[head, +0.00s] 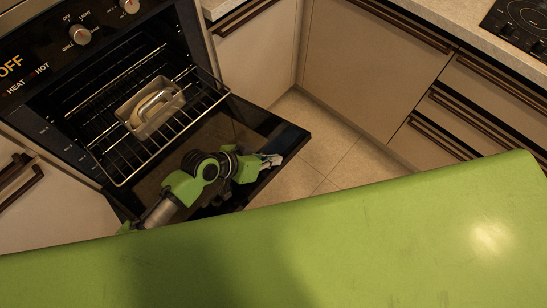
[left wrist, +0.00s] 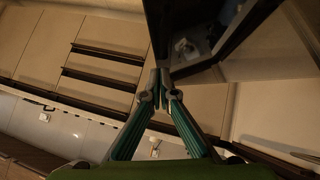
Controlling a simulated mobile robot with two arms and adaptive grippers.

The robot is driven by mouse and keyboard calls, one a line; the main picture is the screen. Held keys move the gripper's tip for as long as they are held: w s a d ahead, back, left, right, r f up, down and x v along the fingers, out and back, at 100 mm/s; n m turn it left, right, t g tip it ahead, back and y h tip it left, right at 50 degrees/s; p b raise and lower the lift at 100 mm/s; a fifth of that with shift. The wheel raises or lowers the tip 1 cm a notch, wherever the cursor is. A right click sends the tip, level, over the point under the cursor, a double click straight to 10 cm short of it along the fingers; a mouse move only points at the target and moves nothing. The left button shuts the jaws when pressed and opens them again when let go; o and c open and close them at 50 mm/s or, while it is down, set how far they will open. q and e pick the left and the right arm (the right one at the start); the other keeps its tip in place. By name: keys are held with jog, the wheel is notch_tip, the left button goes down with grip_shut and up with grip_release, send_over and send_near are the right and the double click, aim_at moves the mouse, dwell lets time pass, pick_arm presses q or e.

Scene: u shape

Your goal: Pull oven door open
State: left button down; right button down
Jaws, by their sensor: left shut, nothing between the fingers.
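The oven (head: 60,82) stands at the left in the head view. Its black door (head: 289,139) is swung down and well open; I cannot tell its exact angle. My left gripper (head: 272,160) is over the door near its outer edge, with the arm reaching across the door. In the left wrist view the fingers of this gripper (left wrist: 160,76) meet at the tips with nothing between them. The dark door (left wrist: 215,35) shows just beyond the tips; I cannot tell whether they touch it. My right gripper is not in view.
A wire rack (head: 205,98) sticks out of the oven above the door, with a metal dish (head: 152,108) on it. Cabinets (head: 365,65) and drawers (head: 470,115) line the back and right. Tiled floor (head: 325,150) is free beside the door. A cooktop (head: 520,22) is at upper right.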

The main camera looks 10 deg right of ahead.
pick_arm(q)
jog(key=s+d+f+b, duration=0.2)
jog(key=f+b, duration=0.3)
jog(key=f, duration=0.6)
jog(key=shift+s+f+m+t+y, duration=0.15)
jog(key=shift+s+m+t+y, duration=0.15)
jog(key=shift+s+t+y, duration=0.15)
jog(key=shift+d, duration=0.1)
jog(key=d+r+p+v, duration=0.2)
jog(key=p+v, duration=0.2)
jog(key=v, duration=0.8)
jog(key=shift+r+p, duration=0.3)
jog(key=shift+p, duration=0.05)
jog(key=shift+s+a, duration=0.1)
jog(key=shift+a, duration=0.05)
